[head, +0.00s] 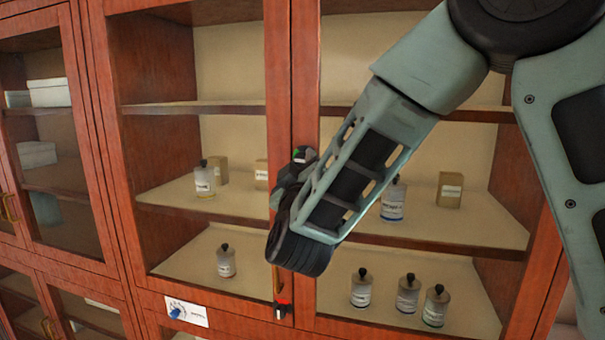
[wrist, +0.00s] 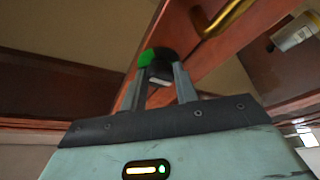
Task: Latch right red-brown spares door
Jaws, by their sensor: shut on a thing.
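The red-brown cabinet has two tall glazed doors meeting at a middle stile. The right door (head: 306,60) lies flush beside the left door (head: 277,60), with no clear gap visible. A black latch knob with a green patch (head: 302,154) sits at the stile; it also shows in the wrist view (wrist: 150,58). My gripper (wrist: 162,80) is shut on this latch knob, one finger on each side. In the head view my wrist and forearm hide most of the gripper and part of the right door. A brass handle (wrist: 228,17) is close by in the wrist view.
A second black latch with a red patch (head: 282,309) is lower on the stile. A label card (head: 187,311) with a blue knob picture is at lower left. Bottles (head: 392,203) and small boxes (head: 449,190) stand on shelves behind the doors. Another cabinet (head: 50,130) adjoins at left.

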